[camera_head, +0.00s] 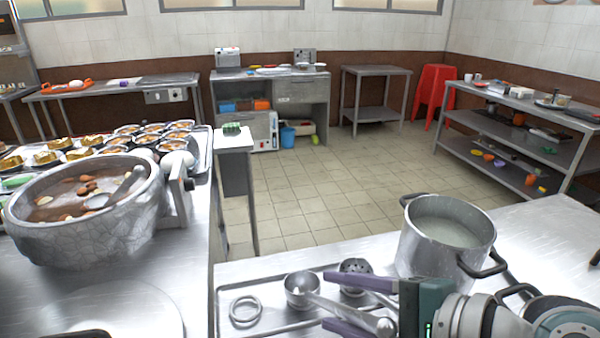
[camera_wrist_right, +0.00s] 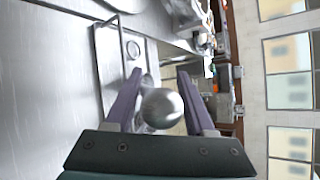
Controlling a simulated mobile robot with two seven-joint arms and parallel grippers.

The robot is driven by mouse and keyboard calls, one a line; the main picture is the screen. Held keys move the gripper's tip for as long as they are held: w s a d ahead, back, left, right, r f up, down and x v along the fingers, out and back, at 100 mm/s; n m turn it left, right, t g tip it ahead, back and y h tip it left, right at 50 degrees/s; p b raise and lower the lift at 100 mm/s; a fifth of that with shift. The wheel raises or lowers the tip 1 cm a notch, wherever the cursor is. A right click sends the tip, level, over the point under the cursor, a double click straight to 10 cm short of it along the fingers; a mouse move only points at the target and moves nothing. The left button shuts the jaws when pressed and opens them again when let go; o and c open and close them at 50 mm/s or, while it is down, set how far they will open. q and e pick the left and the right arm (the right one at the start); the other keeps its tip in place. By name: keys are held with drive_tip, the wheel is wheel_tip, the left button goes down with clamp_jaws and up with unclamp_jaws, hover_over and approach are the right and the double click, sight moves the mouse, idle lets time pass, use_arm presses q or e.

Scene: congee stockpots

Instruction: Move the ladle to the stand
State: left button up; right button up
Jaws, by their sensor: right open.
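A metal ladle (camera_head: 300,291) has its bowl over the flat metal tray, with its handle slanting toward my right gripper. My right gripper (camera_head: 340,300) is open, with its two purple fingers apart on either side of the handle. In the right wrist view a round metal end (camera_wrist_right: 162,108) shows between the open fingers (camera_wrist_right: 160,90); whether they touch it I cannot tell. A perforated metal scoop (camera_head: 355,272) is just behind the upper finger. A metal ring (camera_head: 245,309) lies on the tray (camera_head: 221,305); whether this is the stand is unclear. My left gripper is not in view.
A tall stockpot (camera_head: 445,250) of pale congee stands right behind my right gripper. A large stone-like pot (camera_head: 90,232) at left holds brown broth and another ladle (camera_head: 118,188). Bowls and trays of food crowd the left counter. The tiled floor (camera_head: 310,210) between is clear.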

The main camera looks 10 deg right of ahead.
wheel_tip(320, 180, up, 15)
drive_tip(key=p, duration=0.4)
drive_tip(key=shift+f+p, duration=0.2)
drive_tip(key=shift+p, duration=0.2)
